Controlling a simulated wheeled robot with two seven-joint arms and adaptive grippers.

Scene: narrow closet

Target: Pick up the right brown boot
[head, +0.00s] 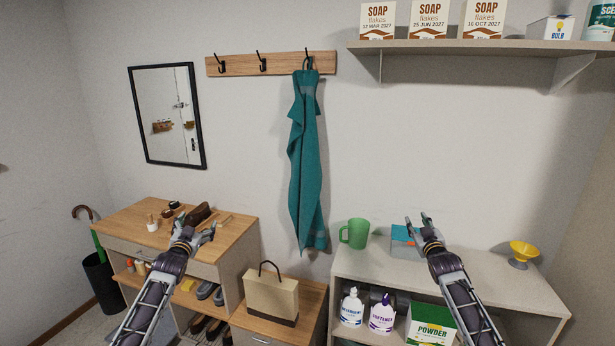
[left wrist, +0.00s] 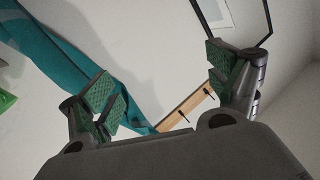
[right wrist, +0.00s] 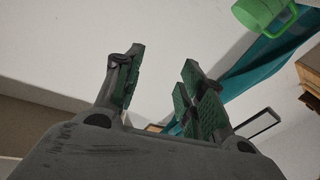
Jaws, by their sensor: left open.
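Dark brown footwear (head: 216,329) stands low in the shoe cabinet at the left, partly hidden by my left arm and the frame edge. I cannot tell which piece is the right boot. A dark brown shoe-like thing (head: 199,213) lies on the cabinet top. My left gripper (head: 195,230) shows in front of it, open and empty. Its spread fingers also show in the left wrist view (left wrist: 162,82). My right gripper (head: 418,221) is open and empty, in front of the blue-grey box on the right shelf unit. Its parted fingers show in the right wrist view (right wrist: 160,85).
A paper bag (head: 271,296) stands on a low cabinet between the units. An umbrella stand (head: 103,281) is far left.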

